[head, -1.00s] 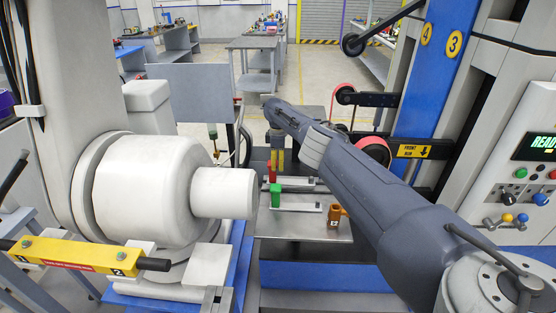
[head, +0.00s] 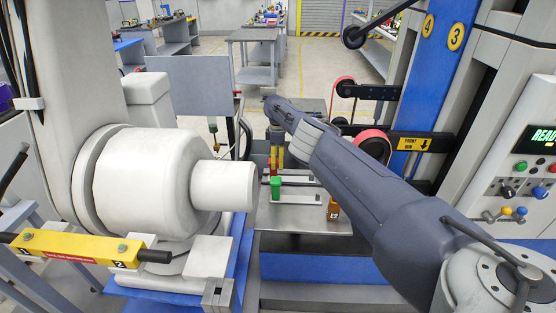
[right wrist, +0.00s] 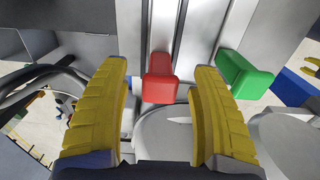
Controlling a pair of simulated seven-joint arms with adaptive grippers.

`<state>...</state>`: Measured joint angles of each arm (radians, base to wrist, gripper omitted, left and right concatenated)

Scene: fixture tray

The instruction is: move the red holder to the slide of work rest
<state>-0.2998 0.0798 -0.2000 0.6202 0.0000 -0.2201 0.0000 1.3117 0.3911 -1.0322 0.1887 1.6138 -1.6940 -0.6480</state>
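The red holder (right wrist: 159,80) is a small block on a grey metal slide (right wrist: 163,25). In the right wrist view it lies between the two yellow fingers of my right gripper (right wrist: 161,105), with a gap on both sides. The gripper is open and empty. In the head view my right gripper (head: 276,158) points down over the tray, and its fingers partly hide the red holder. A green holder (right wrist: 246,77) stands to the right in the wrist view; in the head view it (head: 275,188) is on a nearer slide (head: 300,199). I cannot tell which slide belongs to the work rest. My left gripper is out of view.
An orange-brown holder (head: 334,209) with a label stands at the right of the metal tray (head: 300,225). A large white cylindrical machine (head: 145,180) closes off the left. A blue post and control panel (head: 535,170) stand at the right. The tray's front is bare.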

